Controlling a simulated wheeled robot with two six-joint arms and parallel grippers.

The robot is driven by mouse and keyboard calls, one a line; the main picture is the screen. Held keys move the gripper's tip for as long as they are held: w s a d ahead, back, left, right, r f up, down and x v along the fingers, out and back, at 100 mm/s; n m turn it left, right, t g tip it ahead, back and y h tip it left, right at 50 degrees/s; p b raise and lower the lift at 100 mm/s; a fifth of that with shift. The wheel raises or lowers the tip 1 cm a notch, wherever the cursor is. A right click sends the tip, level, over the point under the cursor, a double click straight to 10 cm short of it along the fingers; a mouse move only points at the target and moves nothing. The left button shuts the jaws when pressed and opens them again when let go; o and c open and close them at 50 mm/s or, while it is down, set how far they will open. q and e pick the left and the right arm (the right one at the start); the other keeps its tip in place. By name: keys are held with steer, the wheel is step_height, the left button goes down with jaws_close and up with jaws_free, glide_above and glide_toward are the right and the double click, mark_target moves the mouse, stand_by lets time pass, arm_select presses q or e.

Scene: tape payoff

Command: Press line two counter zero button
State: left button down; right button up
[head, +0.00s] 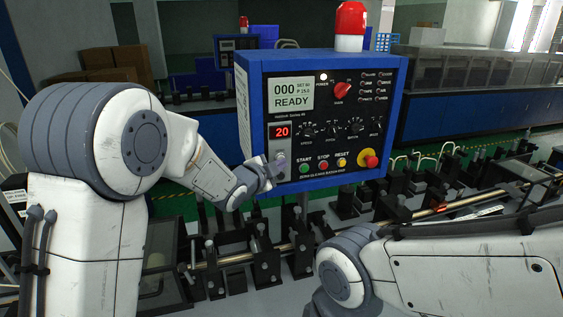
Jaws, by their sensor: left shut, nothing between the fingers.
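A blue-framed control box (318,118) with a black panel stands in the middle of the head view. Its grey screen (292,94) reads 000 and READY, and a small red display (281,131) below reads 20. Green START (304,168), red STOP (323,166) and yellow RESET (341,162) buttons run along the bottom. My left gripper (274,167) is shut and empty at the panel's lower left, beside START. Whether it touches the panel I cannot tell. No button labelled counter zero is readable; the gripper covers part of that corner. My right gripper is out of view.
A red mushroom button on a yellow base (369,160) sits at the panel's lower right. A red lamp (349,22) tops the box. Rods and clamps of a machine (262,255) spread below. Cardboard boxes (112,65) stand at the back left.

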arm_select(q)
steer(key=shift+s, duration=0.2)
steer(key=s+d+b, duration=0.2)
steer(key=s+b, duration=0.2)
steer(key=s, duration=0.1)
steer(key=shift+s, duration=0.4)
stand_by(0.6)
